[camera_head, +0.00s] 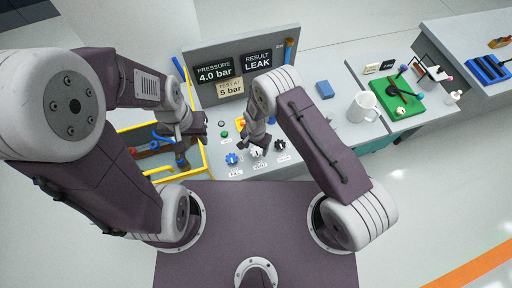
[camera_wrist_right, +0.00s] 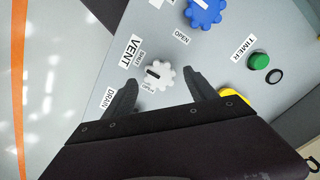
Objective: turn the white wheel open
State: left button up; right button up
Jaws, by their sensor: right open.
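The white wheel (camera_wrist_right: 160,76) is a small lobed knob with a dark mark on its left side in the right wrist view. It sits on the grey panel beside the VENT and SHUT labels. In the head view the white wheel (camera_head: 256,152) is partly hidden by my right gripper (camera_head: 262,143). In the right wrist view my right gripper (camera_wrist_right: 160,78) is open, with one finger on each side of the wheel and a gap visible on both sides. My left gripper (camera_head: 188,150) is at the left, by the yellow frame; its jaws are unclear.
A blue wheel (camera_wrist_right: 204,12) and a green button (camera_wrist_right: 258,61) are close by on the panel. The display board (camera_head: 240,72) behind reads 4.0 bar and LEAK. A white mug (camera_head: 363,107) and a green board (camera_head: 401,98) stand to the right.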

jog(key=shift+f, duration=0.75)
jog(key=shift+c, duration=0.4)
jog(key=c, duration=1.3)
